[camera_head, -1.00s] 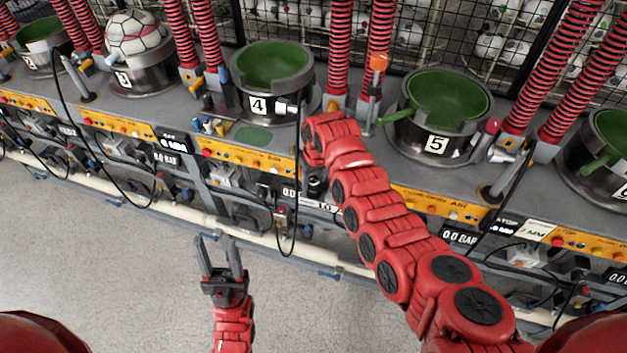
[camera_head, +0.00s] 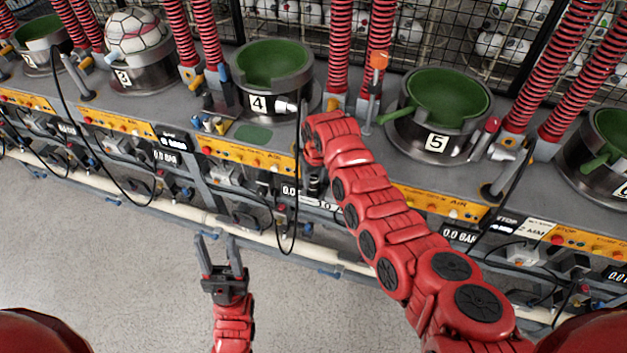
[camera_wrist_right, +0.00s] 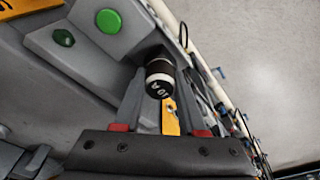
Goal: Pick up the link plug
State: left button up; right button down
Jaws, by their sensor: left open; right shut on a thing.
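The link plug (camera_wrist_right: 159,72), a black cylinder with a white ring and white lettering on its end, shows in the right wrist view. My right gripper (camera_wrist_right: 161,95) is shut on it, with one finger on each side. The plug is close to a grey bracket with a green button; whether it is seated in anything I cannot tell. In the head view my right arm reaches down at the bench front below press 4, and its wrist mostly hides the gripper there. My left gripper (camera_head: 219,241) is open and empty above the floor, in front of the bench.
Press cups 4 (camera_head: 272,78) and 5 (camera_head: 438,110) stand on the grey bench, with red coiled hoses behind. A ball (camera_head: 137,35) sits in cup 3. A black cable (camera_head: 296,225) hangs in a loop left of my right wrist. The floor (camera_head: 110,280) at lower left is clear.

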aim_at(312, 178)
jog(key=shift+r, duration=0.1)
jog(key=shift+w+r+b, duration=0.1)
jog(key=shift+r+b, duration=0.75)
jog(key=shift+b, duration=0.05)
jog(key=shift+s+a+r+b, duration=0.1)
jog(key=shift+s+r+b, duration=0.3)
jog(key=shift+r, duration=0.35)
jog(key=shift+s, duration=0.7)
jog(key=s+r+p, duration=0.1)
jog(key=s+p, duration=0.2)
jog(key=s, duration=1.1)
jog(key=shift+a+r, duration=0.3)
jog(key=shift+p, duration=0.5)
